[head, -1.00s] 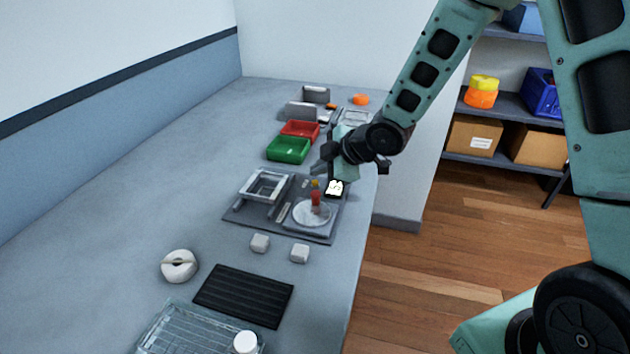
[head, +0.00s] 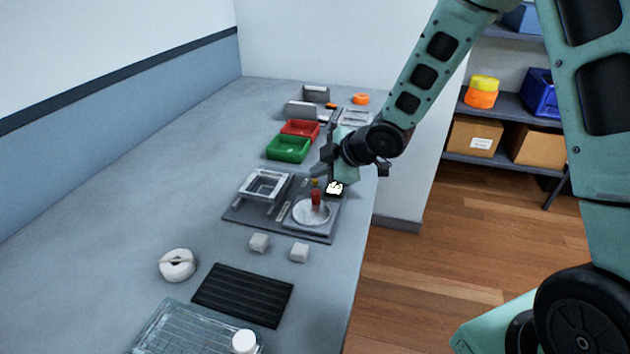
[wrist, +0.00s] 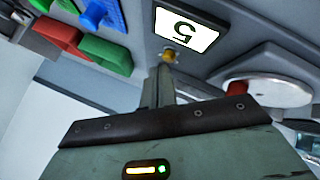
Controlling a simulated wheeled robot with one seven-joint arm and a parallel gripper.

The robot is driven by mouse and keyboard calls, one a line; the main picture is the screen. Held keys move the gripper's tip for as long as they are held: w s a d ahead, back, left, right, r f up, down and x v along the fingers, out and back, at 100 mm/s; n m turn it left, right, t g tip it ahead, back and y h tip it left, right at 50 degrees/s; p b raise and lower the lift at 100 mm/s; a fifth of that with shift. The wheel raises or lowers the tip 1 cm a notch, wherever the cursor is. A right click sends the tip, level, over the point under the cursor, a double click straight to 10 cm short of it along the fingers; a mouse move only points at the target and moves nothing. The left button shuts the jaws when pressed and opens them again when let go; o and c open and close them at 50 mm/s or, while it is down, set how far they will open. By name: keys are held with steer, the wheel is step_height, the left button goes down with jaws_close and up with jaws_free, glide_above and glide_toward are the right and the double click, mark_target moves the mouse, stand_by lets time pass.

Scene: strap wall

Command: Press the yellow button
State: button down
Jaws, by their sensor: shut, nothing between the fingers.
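The small yellow button (head: 315,182) is on the grey device panel (head: 238,216), just behind the red post (head: 317,197) in the head view. It also shows in the wrist view (wrist: 169,55), beside a white display reading 5 (wrist: 190,29). My gripper (head: 325,168) is shut and empty, over the back part of the panel. In the wrist view its fingertips (wrist: 164,72) line up with the button and overlap it slightly in the picture. I cannot tell whether they touch it.
The red post stands on a round white plate (head: 306,216), close to my gripper. A clear-topped frame (head: 263,184) is to the left on the panel. Green (head: 288,149) and red (head: 300,128) bins stand behind. The table's left side is clear.

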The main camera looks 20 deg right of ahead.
steer(key=shift+f+b, duration=0.4)
steer(key=shift+f, duration=0.05)
stand_by(0.5)
steer(key=shift+r, duration=0.15)
steer(key=shift+r+p, duration=0.75)
steer(key=shift+p, duration=0.1)
step_height(320, 180, up, 5)
steer(key=p, duration=0.4)
stand_by(0.3)
stand_by(0.4)
